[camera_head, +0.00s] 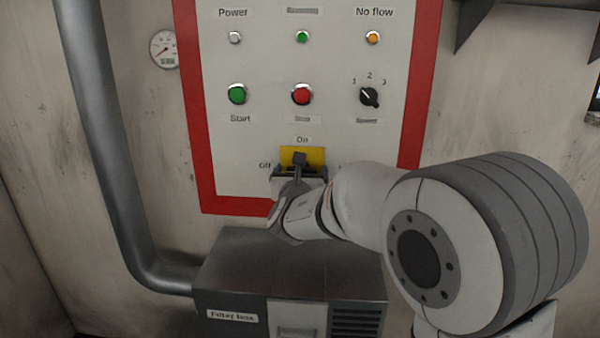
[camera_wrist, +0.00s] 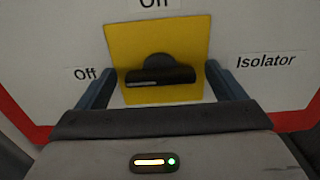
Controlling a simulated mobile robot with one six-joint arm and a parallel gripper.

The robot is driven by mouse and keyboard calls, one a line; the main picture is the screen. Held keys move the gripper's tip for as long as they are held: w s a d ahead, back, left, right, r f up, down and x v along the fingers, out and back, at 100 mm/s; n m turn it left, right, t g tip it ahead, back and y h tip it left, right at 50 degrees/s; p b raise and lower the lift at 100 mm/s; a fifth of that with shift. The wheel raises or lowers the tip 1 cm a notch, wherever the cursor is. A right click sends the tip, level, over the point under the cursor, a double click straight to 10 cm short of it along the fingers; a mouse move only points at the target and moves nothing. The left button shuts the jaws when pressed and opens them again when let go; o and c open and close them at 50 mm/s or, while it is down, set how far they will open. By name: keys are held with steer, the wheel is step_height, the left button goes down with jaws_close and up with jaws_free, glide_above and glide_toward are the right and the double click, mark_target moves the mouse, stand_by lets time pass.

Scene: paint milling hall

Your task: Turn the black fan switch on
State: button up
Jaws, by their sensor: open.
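The black fan switch (camera_wrist: 160,76) is a rotary handle on a yellow plate (camera_wrist: 125,40) labelled Isolator. In the wrist view its bar lies level, with a pale mark on its left part, towards the Off label; the On label is above. The switch shows partly in the head view (camera_head: 300,158), low on the panel. My gripper (camera_wrist: 158,70) is open, its fingers left and right of the bar with a gap on each side. I cannot tell how deep they reach. In the head view my gripper (camera_head: 298,173) covers the lower part of the plate.
The red-framed panel (camera_head: 265,125) also carries a green Start button (camera_head: 237,94), a red button (camera_head: 302,95), a black speed knob (camera_head: 369,97) and several lamps. A grey filter box (camera_head: 270,265) juts out below. A pipe (camera_head: 95,130) runs down the left.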

steer(key=shift+c, duration=0.2)
steer(key=c, duration=0.9)
steer(key=shift+c, duration=0.2)
steer(key=shift+f+b, duration=0.15)
steer(key=shift+b, duration=0.5)
steer(key=m+b, duration=1.8)
steer(key=b, duration=0.8)
steer(key=shift+d+f, duration=0.1)
steer(key=shift+d, duration=0.05)
